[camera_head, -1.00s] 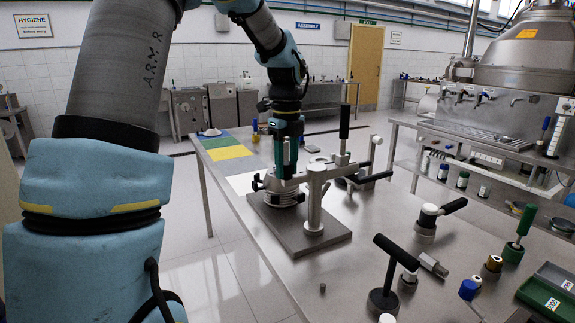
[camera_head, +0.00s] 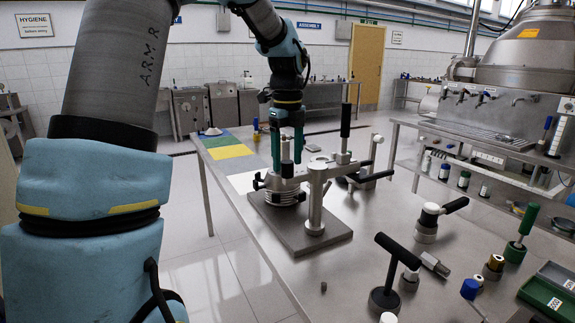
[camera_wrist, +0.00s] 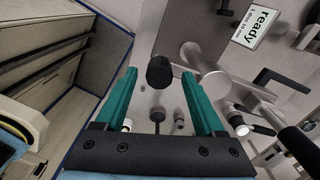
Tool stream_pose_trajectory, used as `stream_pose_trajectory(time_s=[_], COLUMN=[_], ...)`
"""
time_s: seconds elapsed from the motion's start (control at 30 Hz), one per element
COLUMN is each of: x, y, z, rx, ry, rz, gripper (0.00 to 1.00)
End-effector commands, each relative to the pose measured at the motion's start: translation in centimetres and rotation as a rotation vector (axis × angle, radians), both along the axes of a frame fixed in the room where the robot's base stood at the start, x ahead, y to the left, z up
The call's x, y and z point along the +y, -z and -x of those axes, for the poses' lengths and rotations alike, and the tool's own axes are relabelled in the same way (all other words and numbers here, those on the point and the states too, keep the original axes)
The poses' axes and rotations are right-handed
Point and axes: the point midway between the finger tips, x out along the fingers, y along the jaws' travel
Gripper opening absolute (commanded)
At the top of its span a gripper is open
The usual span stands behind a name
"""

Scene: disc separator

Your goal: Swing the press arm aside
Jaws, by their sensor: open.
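The press stands on a grey base plate (camera_head: 325,238) on the steel table, with an upright metal post (camera_head: 315,210) and a stack of discs (camera_head: 283,197) beside it. In the wrist view, a black knob (camera_wrist: 159,72) appears between the open green fingers of my gripper (camera_wrist: 159,76). I cannot tell whether either finger touches it. The lower part of the stack's far side is hidden.
A T-handled tool (camera_head: 385,297) and other fittings lie in front right. Coloured mats (camera_head: 228,152) lie behind left. The table's left edge is close to the plate.

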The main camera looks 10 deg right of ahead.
Motion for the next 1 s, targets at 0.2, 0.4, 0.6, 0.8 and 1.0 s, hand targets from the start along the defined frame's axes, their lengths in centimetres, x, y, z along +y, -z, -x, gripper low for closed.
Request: stream_pose_trajectory(time_s=[0.2, 0.4, 0.6, 0.8, 1.0], x=[0.0, 0.0, 0.0, 0.0, 0.6], y=[-4.3, -7.5, -8.9, -9.0, -8.4], z=[-0.1, 0.0, 0.0, 0.0, 0.1], rx=[-0.005, -0.002, 0.000, 0.001, -0.001], ry=[0.000, 0.001, 0.001, 0.001, -0.056], rz=[0.002, 0.001, 0.001, 0.000, 0.000], gripper=[0.71, 0.71, 0.71, 0.71, 0.71])
